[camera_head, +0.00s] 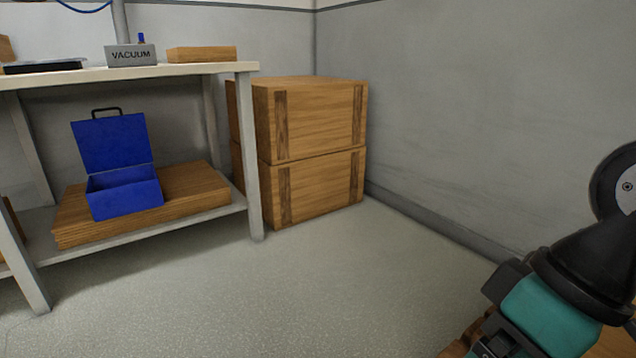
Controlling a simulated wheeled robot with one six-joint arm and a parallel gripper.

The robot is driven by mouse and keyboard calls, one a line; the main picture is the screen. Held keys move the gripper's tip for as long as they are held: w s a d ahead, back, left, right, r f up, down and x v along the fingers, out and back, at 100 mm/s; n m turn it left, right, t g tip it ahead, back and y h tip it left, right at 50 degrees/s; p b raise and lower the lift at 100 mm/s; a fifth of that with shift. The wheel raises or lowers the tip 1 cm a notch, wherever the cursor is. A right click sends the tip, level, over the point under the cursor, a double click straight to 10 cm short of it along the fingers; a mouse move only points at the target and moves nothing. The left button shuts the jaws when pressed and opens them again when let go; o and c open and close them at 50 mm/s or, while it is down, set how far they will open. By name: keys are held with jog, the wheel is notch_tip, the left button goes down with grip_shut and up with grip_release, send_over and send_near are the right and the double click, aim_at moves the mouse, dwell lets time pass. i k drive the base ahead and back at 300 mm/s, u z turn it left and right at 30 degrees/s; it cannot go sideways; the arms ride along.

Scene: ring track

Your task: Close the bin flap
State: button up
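No bin with a flap can be made out in this view. The one open-lidded thing I see is a blue box (126,193) on the lower shelf at left. Its blue lid (111,143) stands up, with a dark handle on its top edge. My gripper is not in view.
A shelf table (190,70) stands at left, with a VACUUM sign (131,55) and a wooden block (201,54) on top. Stacked wooden crates (315,122) fill the corner. A teal and black object (550,312) is cut off at lower right. The middle floor is clear.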

aim_at(105, 144)
jog(key=u, duration=1.3)
